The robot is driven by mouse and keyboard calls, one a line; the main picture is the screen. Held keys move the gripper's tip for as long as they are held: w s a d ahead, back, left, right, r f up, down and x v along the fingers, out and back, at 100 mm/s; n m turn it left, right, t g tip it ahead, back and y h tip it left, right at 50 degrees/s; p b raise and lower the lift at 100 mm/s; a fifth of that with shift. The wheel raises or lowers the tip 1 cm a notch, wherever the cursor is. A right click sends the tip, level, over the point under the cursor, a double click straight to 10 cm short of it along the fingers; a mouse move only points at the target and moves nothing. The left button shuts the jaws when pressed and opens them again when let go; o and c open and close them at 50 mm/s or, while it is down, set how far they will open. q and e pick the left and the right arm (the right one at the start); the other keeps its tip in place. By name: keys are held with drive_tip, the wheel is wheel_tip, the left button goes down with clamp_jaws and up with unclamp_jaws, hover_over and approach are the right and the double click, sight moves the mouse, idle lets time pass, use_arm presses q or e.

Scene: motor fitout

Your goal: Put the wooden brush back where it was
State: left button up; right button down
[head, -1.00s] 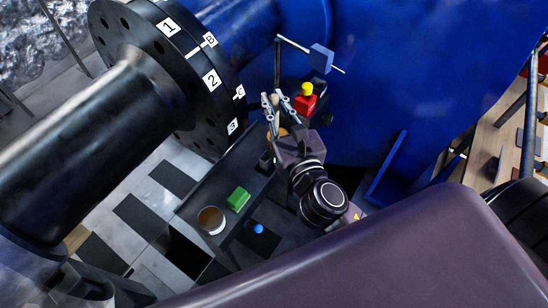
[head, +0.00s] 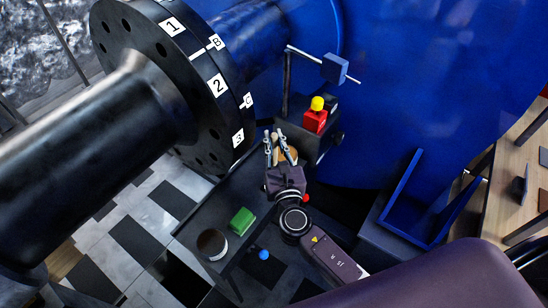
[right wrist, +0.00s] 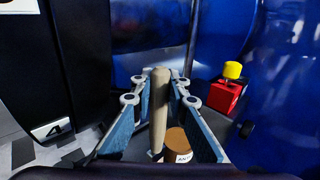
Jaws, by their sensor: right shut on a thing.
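The wooden brush shows in the right wrist view as a pale round handle (right wrist: 160,105), standing nearly upright between the fingers of my right gripper (right wrist: 158,90). The gripper is shut on it. The brush's lower end is hidden low between the fingers. In the head view my right gripper (head: 279,146) is over the far part of a dark shelf (head: 208,211), and the brush is hard to make out there. A brown-topped tin (right wrist: 180,142) with a white label stands just right of the handle in the right wrist view. My left gripper is not in view.
A green block (head: 242,220) and a dark-topped round tin (head: 211,243) are on the nearer shelf. A large black flange (head: 190,75) rises at left.

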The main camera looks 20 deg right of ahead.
sight(275, 155)
drive_tip(key=shift+f, duration=0.5)
wheel_tip(275, 155, down, 3)
drive_tip(key=shift+f+b, duration=0.2)
drive_tip(key=shift+b, duration=0.6)
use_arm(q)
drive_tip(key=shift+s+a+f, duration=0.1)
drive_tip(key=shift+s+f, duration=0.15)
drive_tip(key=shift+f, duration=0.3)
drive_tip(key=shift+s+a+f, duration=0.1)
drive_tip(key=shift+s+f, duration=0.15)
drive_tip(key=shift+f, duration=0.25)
use_arm(e)
drive_tip(key=shift+f, duration=0.45)
drive_tip(key=shift+f, duration=0.2)
drive_tip(key=c, duration=1.9)
unclamp_jaws()
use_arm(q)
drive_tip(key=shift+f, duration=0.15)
use_arm(e)
drive_tip(key=shift+r, duration=0.1)
